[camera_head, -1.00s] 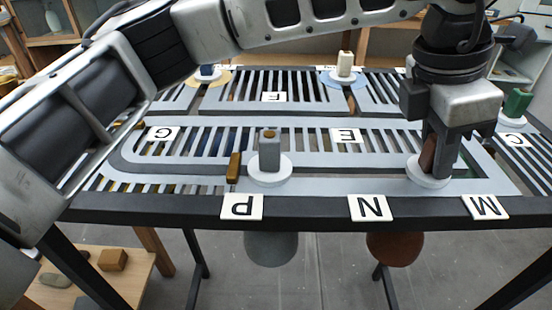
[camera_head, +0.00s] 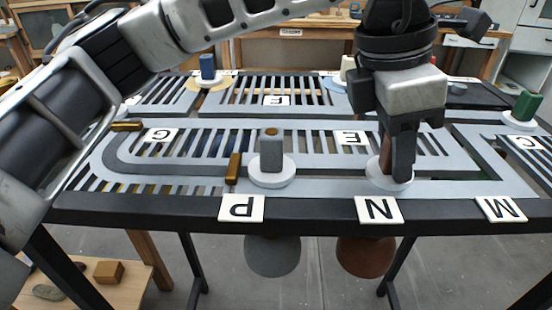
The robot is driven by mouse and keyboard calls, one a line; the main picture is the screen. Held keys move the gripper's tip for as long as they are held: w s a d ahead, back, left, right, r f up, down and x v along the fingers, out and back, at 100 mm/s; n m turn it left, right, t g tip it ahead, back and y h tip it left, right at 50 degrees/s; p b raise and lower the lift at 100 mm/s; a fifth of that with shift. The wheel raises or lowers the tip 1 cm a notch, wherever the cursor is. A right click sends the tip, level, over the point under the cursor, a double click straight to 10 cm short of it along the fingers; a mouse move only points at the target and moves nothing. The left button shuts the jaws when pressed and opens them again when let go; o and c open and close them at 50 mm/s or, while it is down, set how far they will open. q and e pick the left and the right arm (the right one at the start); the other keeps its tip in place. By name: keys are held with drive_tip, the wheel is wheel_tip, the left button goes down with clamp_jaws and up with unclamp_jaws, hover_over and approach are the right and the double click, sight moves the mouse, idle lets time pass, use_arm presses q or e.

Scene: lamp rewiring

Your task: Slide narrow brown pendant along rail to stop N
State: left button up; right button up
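My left gripper (camera_head: 396,170) points down over the rail table and is shut on the narrow brown pendant's upright handle (camera_head: 383,141), which is mostly hidden by the fingers. The pendant's white disc (camera_head: 377,173) sits on the front rail, just behind the white N tile (camera_head: 379,209). Its brown round shade (camera_head: 366,257) hangs below the table's front edge, under the N tile. The P tile (camera_head: 242,208) lies to the left and the M tile (camera_head: 502,209) to the right. My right gripper is not in view.
A grey pendant (camera_head: 271,152) stands on the same rail to the left, behind P, with a brass-coloured peg (camera_head: 234,168) beside it. A blue pendant (camera_head: 208,67) and a green one (camera_head: 526,103) stand farther off. The rail right of my gripper is clear.

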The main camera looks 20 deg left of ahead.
use_arm(q)
drive_tip(key=shift+o, duration=0.3)
drive_tip(key=shift+s+f, duration=0.1)
drive_tip(key=shift+f, duration=0.15)
drive_tip(key=v, duration=1.6)
drive_tip(key=shift+p, duration=0.45)
